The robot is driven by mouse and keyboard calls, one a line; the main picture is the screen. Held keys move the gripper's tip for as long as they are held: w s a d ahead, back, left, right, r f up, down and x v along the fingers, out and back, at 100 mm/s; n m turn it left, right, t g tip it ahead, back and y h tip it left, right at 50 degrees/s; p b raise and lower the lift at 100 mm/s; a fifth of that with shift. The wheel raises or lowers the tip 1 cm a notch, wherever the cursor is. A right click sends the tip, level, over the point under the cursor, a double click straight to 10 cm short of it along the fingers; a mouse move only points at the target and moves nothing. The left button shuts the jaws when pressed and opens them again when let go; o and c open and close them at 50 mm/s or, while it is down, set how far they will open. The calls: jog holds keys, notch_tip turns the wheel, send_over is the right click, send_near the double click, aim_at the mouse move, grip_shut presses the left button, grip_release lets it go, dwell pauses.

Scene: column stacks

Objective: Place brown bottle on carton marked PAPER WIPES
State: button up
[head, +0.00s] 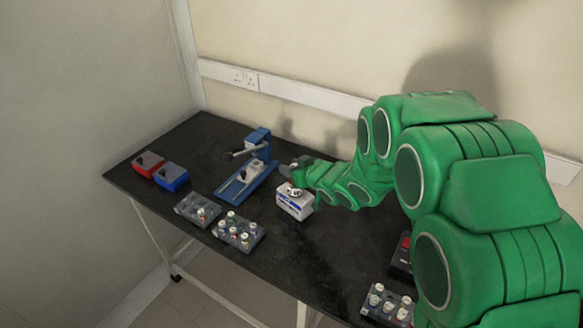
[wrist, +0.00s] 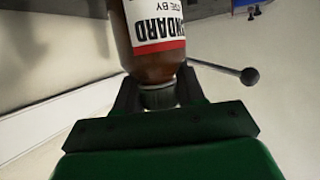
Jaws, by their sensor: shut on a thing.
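The brown bottle (wrist: 155,62), with a white and red label, fills the upper middle of the wrist view. My gripper (wrist: 158,92) is shut on its pale cap end. In the head view my gripper (head: 291,172) is just above a white and blue carton (head: 294,206). Its print is too small to read there. The bottle is mostly hidden by the arm and too small to make out clearly in the head view. I cannot tell whether it touches the carton.
A blue press-like device (head: 245,180) with a lever stands left of the carton. Red (head: 148,163) and blue (head: 171,177) boxes sit farther left. Trays of small bottles (head: 238,232) stand at the front. The black table (head: 290,262) is bare in front of the carton.

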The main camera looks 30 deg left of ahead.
jog(key=shift+f, duration=0.15)
jog(key=o, duration=1.2)
jog(key=shift+c, duration=0.2)
jog(key=shift+s+d+r, duration=0.1)
jog(key=shift+d+r, duration=0.25)
jog(key=v, duration=1.1)
jog(key=shift+s, duration=0.1)
jog(key=shift+d, duration=0.1)
